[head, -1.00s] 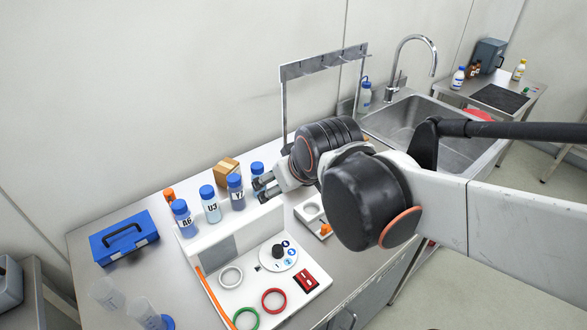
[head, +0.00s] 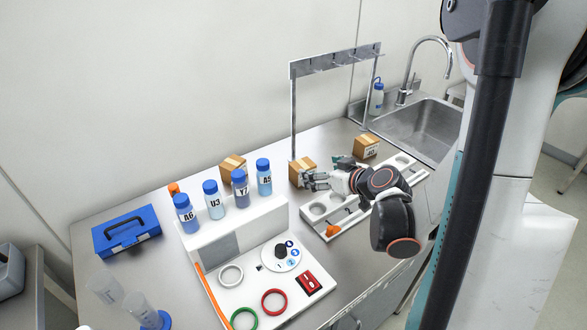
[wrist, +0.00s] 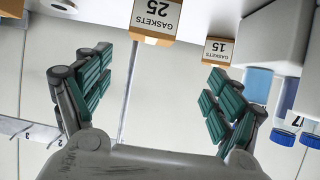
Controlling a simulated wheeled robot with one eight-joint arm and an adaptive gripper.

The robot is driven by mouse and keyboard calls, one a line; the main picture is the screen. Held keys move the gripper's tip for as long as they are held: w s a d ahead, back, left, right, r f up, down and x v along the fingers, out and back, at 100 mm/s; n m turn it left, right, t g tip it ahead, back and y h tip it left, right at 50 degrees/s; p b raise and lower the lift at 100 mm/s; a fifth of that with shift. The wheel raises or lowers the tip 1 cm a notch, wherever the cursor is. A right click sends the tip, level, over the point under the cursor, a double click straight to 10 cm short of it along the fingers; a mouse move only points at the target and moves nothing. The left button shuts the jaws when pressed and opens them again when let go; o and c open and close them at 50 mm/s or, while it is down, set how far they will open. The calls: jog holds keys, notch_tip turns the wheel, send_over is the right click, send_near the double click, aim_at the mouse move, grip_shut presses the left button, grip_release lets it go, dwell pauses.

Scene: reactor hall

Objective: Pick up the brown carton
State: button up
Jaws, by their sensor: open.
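Three brown cartons show in the head view. One carton (head: 302,169) stands under the hook rack, one (head: 232,165) is partly hidden behind the bottles, and one (head: 366,147) stands to the right near the sink. My gripper (head: 310,181) is just in front of the middle carton. In the wrist view, which is upside down, my gripper (wrist: 165,100) is open with nothing between its fingers. The carton labelled "GASKETS 25" (wrist: 157,17) is ahead between the fingers, apart from them. The carton "GASKETS 15" (wrist: 217,50) is farther right; another carton (wrist: 12,8) is at the upper left.
Blue-capped bottles (head: 240,190) stand in a row on the white station (head: 255,217), left of my gripper. The metal hook rack (head: 335,60) rises behind the middle carton. A white tray (head: 345,222) lies below my arm. A blue case (head: 125,232) is at left, the sink (head: 420,125) at right.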

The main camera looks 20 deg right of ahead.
aim_at(303, 165)
jog(key=shift+s+d+f+t, duration=0.1)
jog(key=shift+d+f+t, duration=0.1)
jog(key=shift+d, duration=0.3)
jog(key=shift+s+d+f+t, duration=0.1)
jog(key=shift+d+f+t, duration=0.1)
jog(key=shift+d, duration=0.25)
jog(key=shift+w+d, duration=0.1)
jog(key=shift+w, duration=0.1)
jog(key=b+x, duration=0.1)
jog(key=x, duration=0.7)
jog(key=shift+w, duration=0.1)
jog(key=b+x, duration=0.1)
jog(key=x, duration=0.1)
jog(key=b+x, duration=0.1)
jog(key=x, duration=0.1)
jog(key=shift+a+f, duration=0.25)
jog(key=shift+f, duration=0.15)
jog(key=shift+w+f, duration=0.1)
jog(key=shift+w, duration=0.4)
jog(key=shift+c, duration=0.6)
jog(key=c, duration=1.1)
